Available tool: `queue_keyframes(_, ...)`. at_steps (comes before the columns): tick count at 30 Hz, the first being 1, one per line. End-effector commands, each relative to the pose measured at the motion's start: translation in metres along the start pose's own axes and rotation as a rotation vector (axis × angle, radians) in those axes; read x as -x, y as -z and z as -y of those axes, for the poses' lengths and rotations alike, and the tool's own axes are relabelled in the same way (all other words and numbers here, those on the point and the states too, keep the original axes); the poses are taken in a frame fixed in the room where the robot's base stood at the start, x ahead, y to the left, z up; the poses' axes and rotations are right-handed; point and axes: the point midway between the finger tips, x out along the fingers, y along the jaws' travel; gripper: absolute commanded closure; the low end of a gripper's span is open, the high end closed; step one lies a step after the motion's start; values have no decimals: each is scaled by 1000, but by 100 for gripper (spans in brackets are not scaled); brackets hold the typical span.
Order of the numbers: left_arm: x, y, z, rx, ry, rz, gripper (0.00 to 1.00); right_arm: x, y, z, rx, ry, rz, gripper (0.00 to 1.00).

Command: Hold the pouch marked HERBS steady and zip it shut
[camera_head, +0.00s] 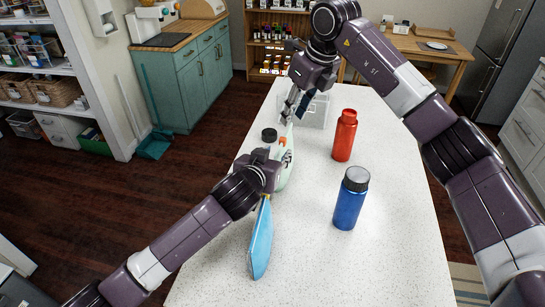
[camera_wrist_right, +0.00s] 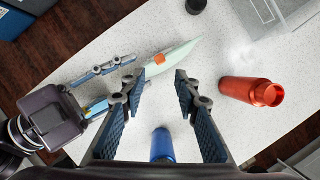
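A pale green pouch (camera_head: 284,176) with an orange-red patch stands on the white counter beyond my left gripper. It shows edge-on between my right fingers in the right wrist view (camera_wrist_right: 172,58). A blue pouch (camera_head: 261,243) stands nearer, below my left gripper. I cannot read HERBS on either. My left gripper (camera_head: 275,160) is close to the green pouch's near end; in the right wrist view its fingers (camera_wrist_right: 115,82) look spread apart, with no clear grip. My right gripper (camera_head: 294,107) is open and empty, above the far end of the counter; its fingers (camera_wrist_right: 160,75) point down.
A red bottle (camera_head: 345,136) and a blue bottle (camera_head: 350,199) stand right of the pouches. A clear bin (camera_head: 316,112) is at the back, and a black-lidded item (camera_head: 269,135) is left of the green pouch. The counter's right front is clear.

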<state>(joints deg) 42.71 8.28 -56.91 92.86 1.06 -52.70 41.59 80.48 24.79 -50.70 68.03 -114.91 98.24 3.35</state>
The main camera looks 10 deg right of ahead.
Motion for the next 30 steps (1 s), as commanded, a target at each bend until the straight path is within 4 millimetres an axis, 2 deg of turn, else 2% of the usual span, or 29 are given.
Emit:
queue_keyframes(11, -4, 0, 0, 0, 0, 0, 66, 0, 0, 0, 0, 0, 0, 71)
queue_keyframes(20, -4, 0, 1, 0, 1, 0, 99, 0, 0, 0, 0, 0, 0, 71)
queue_keyframes(27, -4, 0, 1, -1, 1, 0, 100, 0, 0, 0, 0, 0, 0, 72)
queue_keyframes(30, -4, 0, 1, -1, 1, 0, 100, 0, 0, -1, -7, 2, -1, 83)
